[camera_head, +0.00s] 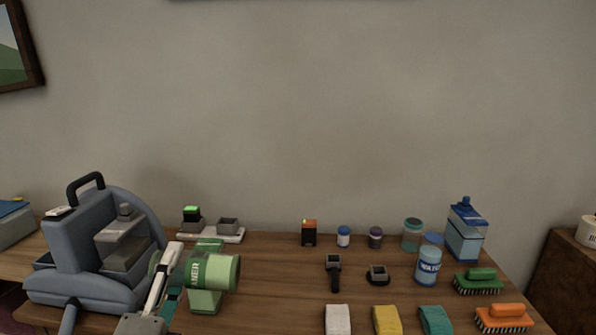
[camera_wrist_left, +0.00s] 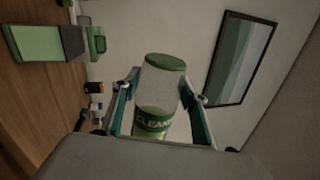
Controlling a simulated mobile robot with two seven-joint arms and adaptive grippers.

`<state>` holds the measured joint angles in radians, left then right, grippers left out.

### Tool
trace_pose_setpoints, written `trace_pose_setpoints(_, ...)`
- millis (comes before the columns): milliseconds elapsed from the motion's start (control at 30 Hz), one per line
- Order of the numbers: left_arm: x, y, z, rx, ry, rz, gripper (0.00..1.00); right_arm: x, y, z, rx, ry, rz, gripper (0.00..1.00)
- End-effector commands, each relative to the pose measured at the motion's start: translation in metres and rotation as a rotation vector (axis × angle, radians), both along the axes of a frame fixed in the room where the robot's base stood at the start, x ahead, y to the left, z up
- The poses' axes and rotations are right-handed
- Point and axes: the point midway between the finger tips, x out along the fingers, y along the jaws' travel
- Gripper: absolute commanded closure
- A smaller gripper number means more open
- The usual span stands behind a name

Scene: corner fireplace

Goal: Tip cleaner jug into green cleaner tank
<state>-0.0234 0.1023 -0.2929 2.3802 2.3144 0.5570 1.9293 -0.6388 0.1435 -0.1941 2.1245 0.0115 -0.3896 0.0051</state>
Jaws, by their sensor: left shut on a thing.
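The cleaner jug (camera_head: 222,273) is green with a "CLEANER" label. It lies about on its side in the head view, one end turned right. My left gripper (camera_head: 172,268) is shut on it and hides part of it. In the left wrist view the jug (camera_wrist_left: 158,90) sits between the two fingers, its green end away from the camera and its label near. A light green block, seemingly the green cleaner tank (camera_head: 205,302), stands on the table just under the jug. I cannot tell if they touch or if anything pours. My right gripper is not in view.
A blue-grey machine (camera_head: 85,250) with a black handle stands left of the jug. A white tray (camera_head: 222,236) is behind. Several jars, a blue water jug (camera_head: 428,265), a blue tank (camera_head: 465,235), brushes and cloths fill the right. Bare table (camera_head: 275,285) lies just right of the jug.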

Motion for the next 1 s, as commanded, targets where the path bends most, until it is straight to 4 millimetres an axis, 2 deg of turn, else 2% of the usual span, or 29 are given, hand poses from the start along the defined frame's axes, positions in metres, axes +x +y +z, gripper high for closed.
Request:
trace_pose_setpoints(33,-0.01,0.004,0.005,0.0,-0.004,0.006,0.91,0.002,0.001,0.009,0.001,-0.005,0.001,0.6)
trace_pose_setpoints(500,-0.08,0.026,-0.029,-0.003,0.003,0.017,0.91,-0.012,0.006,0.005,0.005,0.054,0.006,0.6)
trace_pose_setpoints(733,-0.091,0.027,-0.035,-0.001,0.0,0.012,0.91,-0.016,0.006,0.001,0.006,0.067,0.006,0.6)
trace_pose_setpoints(1000,-0.087,0.027,-0.037,0.012,-0.004,-0.001,0.91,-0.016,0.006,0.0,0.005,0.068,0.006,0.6)
